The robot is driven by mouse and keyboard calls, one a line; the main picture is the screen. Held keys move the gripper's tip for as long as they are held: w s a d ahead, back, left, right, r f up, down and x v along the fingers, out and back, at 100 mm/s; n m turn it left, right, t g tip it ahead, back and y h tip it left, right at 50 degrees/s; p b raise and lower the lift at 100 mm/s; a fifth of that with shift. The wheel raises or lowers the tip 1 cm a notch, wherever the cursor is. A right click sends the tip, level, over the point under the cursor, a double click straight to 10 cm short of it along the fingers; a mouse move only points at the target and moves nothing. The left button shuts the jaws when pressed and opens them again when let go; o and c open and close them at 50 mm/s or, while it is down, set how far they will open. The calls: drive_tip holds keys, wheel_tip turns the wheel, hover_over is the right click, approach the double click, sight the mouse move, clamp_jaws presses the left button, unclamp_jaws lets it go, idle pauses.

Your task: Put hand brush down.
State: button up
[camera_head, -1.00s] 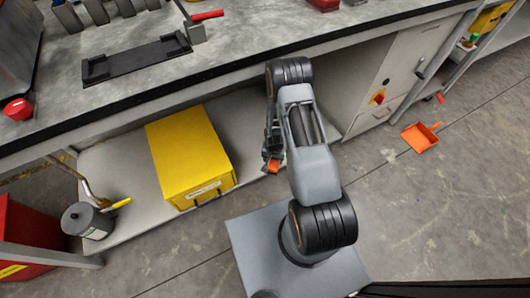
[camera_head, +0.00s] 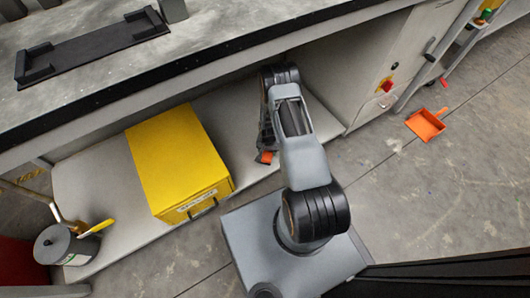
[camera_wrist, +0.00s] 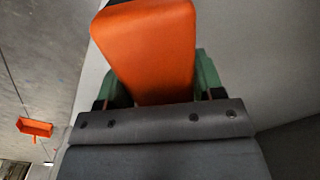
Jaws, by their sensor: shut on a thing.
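My gripper (camera_head: 267,143) is low under the workbench, over or at the pale lower shelf (camera_head: 95,185), to the right of a yellow box. It is shut on the hand brush, whose small orange part (camera_head: 265,157) shows below the fingers. In the wrist view the brush's orange body (camera_wrist: 146,50) fills the upper middle, between the green fingers of my gripper (camera_wrist: 157,82). A dark strip shows at its top edge. Most of the brush is hidden in the head view. I cannot tell whether it touches the shelf.
The yellow box (camera_head: 175,160) stands on the shelf left of my arm. A grey can (camera_head: 62,245) with a yellow-handled brush is further left. The benchtop (camera_head: 215,30) overhangs the shelf. An orange dustpan (camera_head: 426,124) lies on open floor at right.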

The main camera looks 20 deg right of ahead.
sight(267, 152)
drive_tip(key=shift+w+f+b, duration=0.3)
drive_tip(key=shift+w+f, duration=0.05)
drive_tip(key=shift+f, duration=0.15)
drive_tip(key=f+b, duration=0.1)
drive_tip(key=f, duration=0.1)
drive_tip(key=f+b, duration=0.1)
drive_tip(key=shift+w+d+f+b, duration=0.15)
drive_tip(key=shift+w+f+b, duration=0.15)
drive_tip(key=shift+w+f, duration=0.1)
drive_tip(key=shift+r, duration=0.1)
drive_tip(key=o, duration=0.4)
drive_tip(key=shift+f, duration=0.2)
drive_tip(key=o, duration=0.5)
drive_tip(key=shift+s, duration=0.1)
drive_tip(key=shift+r, duration=0.1)
wheel_tip(267, 152, up, 12)
drive_tip(key=p, duration=0.5)
drive_tip(key=shift+r+p, duration=0.15)
drive_tip(key=shift+p, duration=0.2)
